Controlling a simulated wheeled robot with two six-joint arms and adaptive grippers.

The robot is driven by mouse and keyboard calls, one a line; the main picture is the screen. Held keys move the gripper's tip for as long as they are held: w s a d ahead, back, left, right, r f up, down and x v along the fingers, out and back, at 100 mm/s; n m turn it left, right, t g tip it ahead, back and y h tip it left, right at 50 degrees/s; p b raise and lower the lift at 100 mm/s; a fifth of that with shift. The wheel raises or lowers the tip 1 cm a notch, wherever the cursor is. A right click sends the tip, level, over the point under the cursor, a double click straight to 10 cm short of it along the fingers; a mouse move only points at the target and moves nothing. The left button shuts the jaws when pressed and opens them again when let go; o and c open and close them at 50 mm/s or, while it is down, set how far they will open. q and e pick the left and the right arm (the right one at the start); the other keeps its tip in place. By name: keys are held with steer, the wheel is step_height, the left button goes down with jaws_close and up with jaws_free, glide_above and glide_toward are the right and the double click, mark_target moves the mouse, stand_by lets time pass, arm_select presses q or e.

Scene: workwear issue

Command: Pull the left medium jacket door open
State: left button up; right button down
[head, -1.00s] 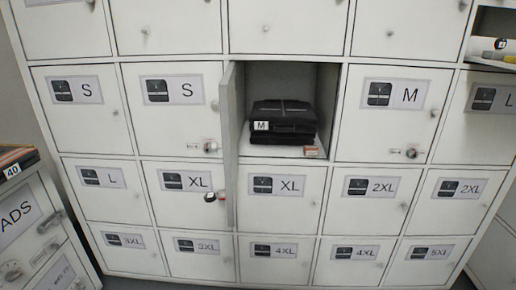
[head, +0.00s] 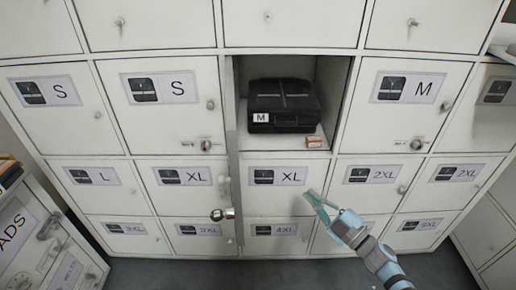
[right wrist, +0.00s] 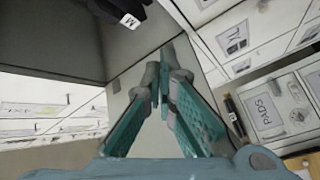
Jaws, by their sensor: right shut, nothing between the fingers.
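The left medium jacket door (head: 233,185) stands open in the head view, swung out toward me and seen nearly edge-on at the left side of its compartment. A round metal lock or knob (head: 224,214) shows near its lower end. Inside the open compartment lies a folded black jacket pack (head: 283,104) with an M tag. My right gripper (head: 313,197) is shut and empty, to the right of the door and below the compartment. In the right wrist view its fingertips (right wrist: 163,80) meet, and the jacket's M tag (right wrist: 131,20) shows at the top. My left gripper is out of view.
Shut S, M, L, XL and larger doors surround the opening. A lower cabinet marked PADS (head: 18,225) stands at the left. Grey floor (head: 190,272) is clear in front.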

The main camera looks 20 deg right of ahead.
steer(key=s+a+r+n+g+y+p, duration=0.1)
steer(key=a+r+n+g+y+p, duration=0.15)
steer(key=r+n+y, duration=0.35)
steer(key=s+a+r+n+g+y+p, duration=0.1)
steer(key=s+r+n+g+y, duration=0.2)
steer(key=r, duration=0.5)
steer(key=s+a+r+n+g+p, duration=0.2)
steer(key=s+r+n+g+p, duration=0.15)
steer(key=s+n+g, duration=0.45)
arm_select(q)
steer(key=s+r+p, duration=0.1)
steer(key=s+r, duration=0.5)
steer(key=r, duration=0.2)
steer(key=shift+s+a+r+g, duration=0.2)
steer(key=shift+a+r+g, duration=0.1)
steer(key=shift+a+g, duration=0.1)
arm_select(e)
steer(key=w+a+n+g, duration=0.1)
steer(key=w+a, duration=0.3)
steer(key=a, duration=0.9)
steer(key=shift+w+n+g, duration=0.15)
steer(key=shift+n+g, duration=0.2)
steer(key=shift+n, duration=0.05)
